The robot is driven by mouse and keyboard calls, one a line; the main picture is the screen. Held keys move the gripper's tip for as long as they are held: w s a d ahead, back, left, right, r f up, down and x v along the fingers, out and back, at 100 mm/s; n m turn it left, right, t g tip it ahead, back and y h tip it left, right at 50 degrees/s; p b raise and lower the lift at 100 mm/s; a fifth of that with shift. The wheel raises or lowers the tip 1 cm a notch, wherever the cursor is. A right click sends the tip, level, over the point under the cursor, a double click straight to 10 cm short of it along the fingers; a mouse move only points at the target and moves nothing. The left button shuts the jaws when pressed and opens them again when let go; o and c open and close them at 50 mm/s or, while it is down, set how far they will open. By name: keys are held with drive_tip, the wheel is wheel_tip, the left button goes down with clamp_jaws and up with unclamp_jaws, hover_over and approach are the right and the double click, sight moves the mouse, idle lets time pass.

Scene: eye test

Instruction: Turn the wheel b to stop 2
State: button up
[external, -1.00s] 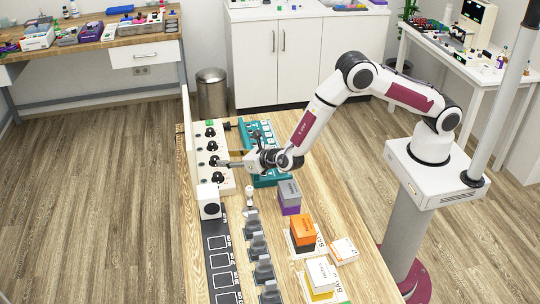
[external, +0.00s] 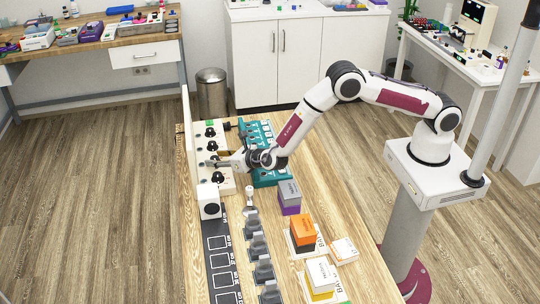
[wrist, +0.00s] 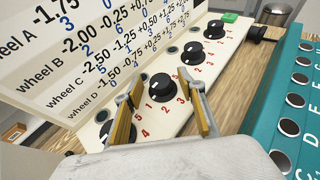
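The cream panel (wrist: 205,75) carries a row of round black knobs with red numbers around them. One black knob (wrist: 163,88) lies between the two fingers of my gripper (wrist: 163,103) in the wrist view, with visible gaps on both sides. The fingers are open. Two other knobs stand farther along, one (wrist: 192,53) and another (wrist: 215,29); a nearer one (wrist: 118,127) is partly hidden by the left finger. I cannot read which knob is wheel b. In the external view my gripper (external: 210,163) reaches across the panel (external: 226,184) and partly covers it.
A white sign (wrist: 90,50) with wheel rows stands behind the knobs. A teal block (wrist: 290,110) with round buttons lies to the right. Grey holders (external: 256,247) and coloured boxes (external: 303,230) stand nearer.

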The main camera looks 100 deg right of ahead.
drive_tip(key=c, duration=1.1)
drive_tip(key=shift+c, duration=0.2)
drive_tip(key=shift+d+r+n+t, duration=0.1)
drive_tip(key=shift+d+n+t, duration=0.05)
drive_tip(key=shift+n+t, duration=0.25)
drive_tip(key=shift+n+t+y, duration=0.3)
drive_tip(key=shift+y, duration=0.2)
drive_tip(key=o, duration=1.1)
drive_tip(key=shift+o, duration=0.2)
drive_tip(key=shift+s, duration=0.15)
